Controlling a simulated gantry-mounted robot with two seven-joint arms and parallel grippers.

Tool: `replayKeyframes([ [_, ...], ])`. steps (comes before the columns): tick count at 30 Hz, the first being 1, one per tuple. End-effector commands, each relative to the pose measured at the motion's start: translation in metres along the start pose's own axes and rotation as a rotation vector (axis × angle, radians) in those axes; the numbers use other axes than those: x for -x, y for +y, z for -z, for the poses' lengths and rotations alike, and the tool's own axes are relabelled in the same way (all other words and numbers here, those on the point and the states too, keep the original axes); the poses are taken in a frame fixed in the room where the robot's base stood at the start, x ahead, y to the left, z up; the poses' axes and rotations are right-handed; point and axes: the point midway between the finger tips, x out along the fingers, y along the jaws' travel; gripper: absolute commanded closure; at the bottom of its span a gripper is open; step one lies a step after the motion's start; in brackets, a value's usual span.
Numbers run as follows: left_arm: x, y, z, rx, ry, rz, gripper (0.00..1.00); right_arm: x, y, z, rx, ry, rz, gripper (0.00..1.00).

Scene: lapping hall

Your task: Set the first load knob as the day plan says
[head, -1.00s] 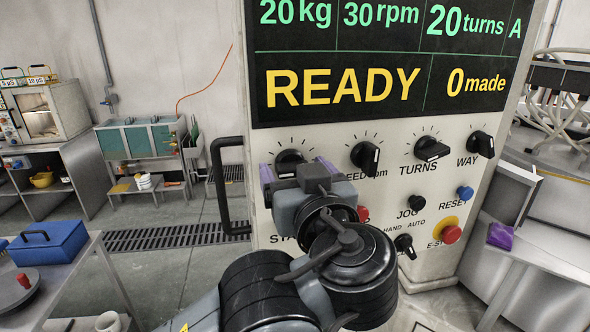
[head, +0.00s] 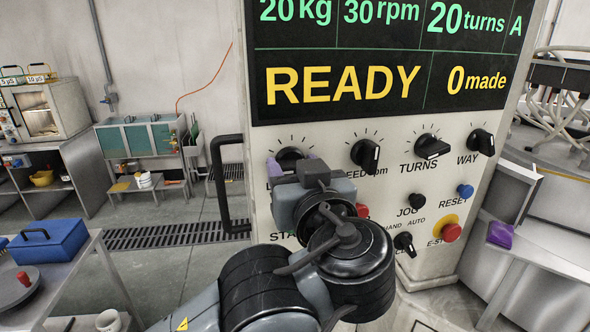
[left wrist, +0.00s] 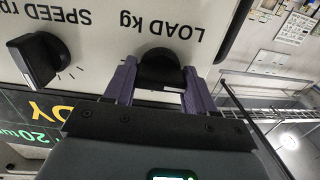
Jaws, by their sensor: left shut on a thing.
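The load knob (head: 290,157) is a black round knob on the pale machine panel, at the left end of the upper row. The left wrist view shows it upside down under the "LOAD kg" label, as a black knob (left wrist: 160,66) with a white mark. My left gripper (head: 291,165) has its purple fingers on both sides of this knob and is shut on it. In the left wrist view the gripper (left wrist: 160,82) hides part of the knob. The display (head: 345,85) reads 20 kg, 30 rpm, 20 turns, A, READY and 0 made. My right gripper is not in view.
Right of the load knob are the speed knob (head: 365,153), turns knob (head: 432,147) and way knob (head: 481,142). Below are a blue reset button (head: 465,191) and a red emergency stop (head: 451,232). A black handle (head: 219,185) stands out at the panel's left edge.

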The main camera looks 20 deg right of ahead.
Motion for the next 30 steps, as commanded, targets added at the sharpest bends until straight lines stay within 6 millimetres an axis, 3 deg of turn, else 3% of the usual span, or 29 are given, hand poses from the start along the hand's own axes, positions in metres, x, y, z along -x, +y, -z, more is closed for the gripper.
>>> replayKeyframes([
  [11,0.000,0.000,-0.004,-0.217,-0.002,0.000,0.75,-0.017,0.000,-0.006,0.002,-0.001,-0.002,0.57],
  [30,0.000,0.000,-0.002,-0.823,-0.002,0.000,0.75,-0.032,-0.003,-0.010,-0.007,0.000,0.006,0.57],
])
